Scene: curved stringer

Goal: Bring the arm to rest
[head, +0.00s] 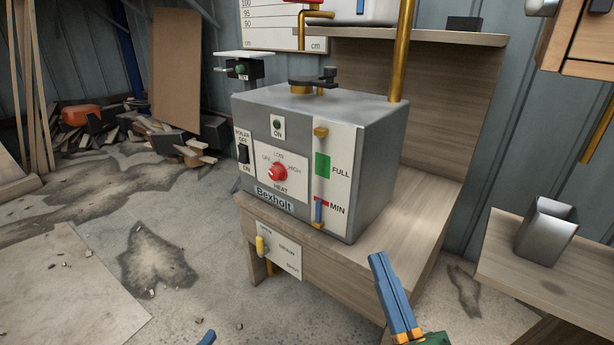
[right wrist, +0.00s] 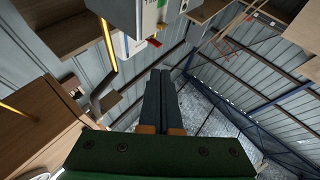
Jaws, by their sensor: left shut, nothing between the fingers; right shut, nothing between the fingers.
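My right gripper (head: 379,260) is in the lower middle right of the head view, its two blue fingers side by side and shut on nothing. It points up, in front of the wooden stand and apart from the boiler in the picture. In the right wrist view its dark fingers (right wrist: 160,74) lie together with nothing between them. My left gripper (head: 207,338) shows only as a small blue tip at the bottom edge of the head view; it is shut, and the rest is out of frame.
A grey boiler box (head: 375,150) with a red heat knob (head: 278,173) stands on a wooden stand (head: 413,235). A metal cup (head: 546,232) stands on a wooden table (head: 580,275) at right. Wood scraps (head: 187,150) lie at back left. The floor at lower left is mostly open.

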